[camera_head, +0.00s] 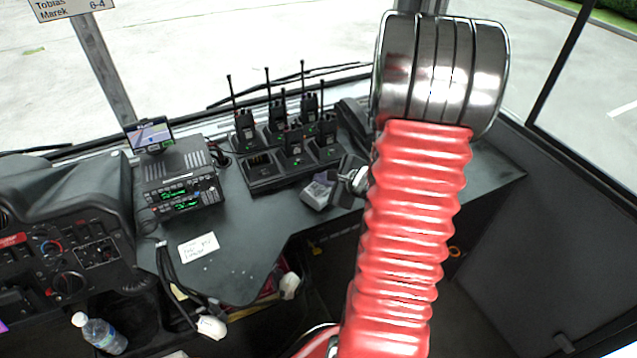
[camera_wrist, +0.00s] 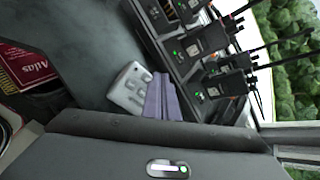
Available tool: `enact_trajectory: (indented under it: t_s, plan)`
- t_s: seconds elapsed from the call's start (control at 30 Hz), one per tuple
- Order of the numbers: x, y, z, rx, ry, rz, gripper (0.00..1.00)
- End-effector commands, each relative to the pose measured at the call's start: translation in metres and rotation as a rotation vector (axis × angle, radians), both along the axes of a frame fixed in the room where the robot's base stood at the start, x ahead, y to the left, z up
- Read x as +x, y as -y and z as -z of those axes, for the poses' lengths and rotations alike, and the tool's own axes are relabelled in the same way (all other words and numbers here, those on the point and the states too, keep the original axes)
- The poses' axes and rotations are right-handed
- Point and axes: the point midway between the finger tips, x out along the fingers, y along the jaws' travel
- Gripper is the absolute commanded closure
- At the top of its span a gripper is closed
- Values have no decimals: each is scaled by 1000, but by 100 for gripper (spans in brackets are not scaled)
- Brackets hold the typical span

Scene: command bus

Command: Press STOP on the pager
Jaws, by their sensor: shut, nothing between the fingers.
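The pager (camera_head: 317,192) is a small light-grey device with buttons, lying on the dark dashboard in front of the radio charger. In the wrist view the pager (camera_wrist: 129,88) shows pale buttons on its face. My gripper (camera_wrist: 158,77) is shut and empty, its two purple-grey fingers side by side just right of the pager. I cannot tell whether the fingertips touch the pager. The button labels are too small to read.
Several handheld radios stand in a black charger (camera_head: 262,186) beside the pager. A radio unit (camera_head: 182,185) with green displays and a small screen (camera_head: 149,134) stand to the left. A paper note (camera_head: 198,248) lies on the dashboard. A bottle (camera_head: 98,333) is at lower left.

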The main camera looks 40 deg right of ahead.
Motion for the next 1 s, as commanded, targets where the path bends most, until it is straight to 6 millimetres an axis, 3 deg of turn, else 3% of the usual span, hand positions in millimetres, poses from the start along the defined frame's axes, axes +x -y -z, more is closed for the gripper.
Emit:
enact_trajectory:
  t_s: [1.0]
  plan:
    - [-3,1,-18,-1,1,0,100]
